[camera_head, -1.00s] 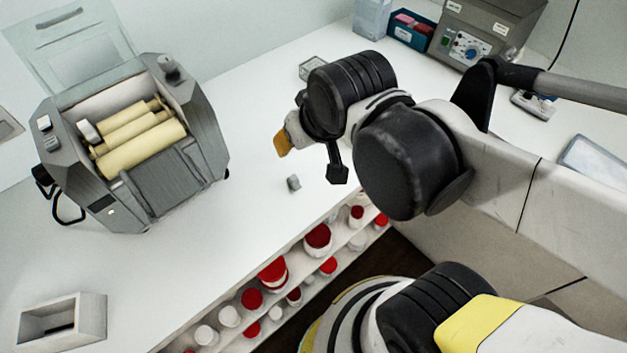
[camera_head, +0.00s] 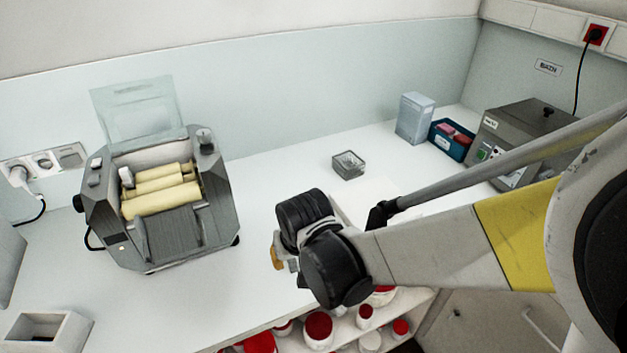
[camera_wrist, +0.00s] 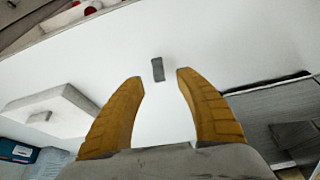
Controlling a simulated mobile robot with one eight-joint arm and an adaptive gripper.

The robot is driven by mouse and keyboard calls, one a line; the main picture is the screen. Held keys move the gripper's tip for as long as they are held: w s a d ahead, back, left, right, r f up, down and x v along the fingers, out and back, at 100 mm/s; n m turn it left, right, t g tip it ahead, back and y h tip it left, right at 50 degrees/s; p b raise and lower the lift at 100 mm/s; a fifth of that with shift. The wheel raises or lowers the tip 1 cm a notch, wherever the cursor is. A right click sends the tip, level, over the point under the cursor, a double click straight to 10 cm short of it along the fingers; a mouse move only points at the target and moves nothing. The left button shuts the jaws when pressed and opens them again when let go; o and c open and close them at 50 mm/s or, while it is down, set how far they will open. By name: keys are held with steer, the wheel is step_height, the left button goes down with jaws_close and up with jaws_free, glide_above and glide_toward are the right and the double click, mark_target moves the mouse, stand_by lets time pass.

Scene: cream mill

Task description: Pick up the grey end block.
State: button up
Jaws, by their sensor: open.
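The grey end block (camera_wrist: 158,69) is a small dark grey piece on the white bench. In the wrist view it shows just beyond the fingertips, in line with the gap between them. In the head view a small grey piece (camera_head: 293,265), which looks like this block, shows right beside the gripper, partly hidden by my arm. My gripper (camera_wrist: 160,82) has two orange fingers, spread apart with nothing between them. Its orange finger (camera_head: 277,257) also shows in the head view. I cannot tell the exact height of the fingertips above the bench.
The grey roller mill (camera_head: 190,235) stands left of the gripper. A white hollow box (camera_head: 80,335) is at the lower left. Red-lidded jars (camera_head: 318,328) fill the shelf below the bench edge.

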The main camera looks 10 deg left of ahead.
mark_target(293, 262)
steer(key=b+x, duration=0.2)
steer(key=x, duration=0.3)
steer(key=shift+w+f+b, duration=0.1)
steer(key=shift+f+b, duration=0.2)
steer(key=shift+f, duration=0.05)
steer(key=shift+d+r, duration=0.1)
jaws_close()
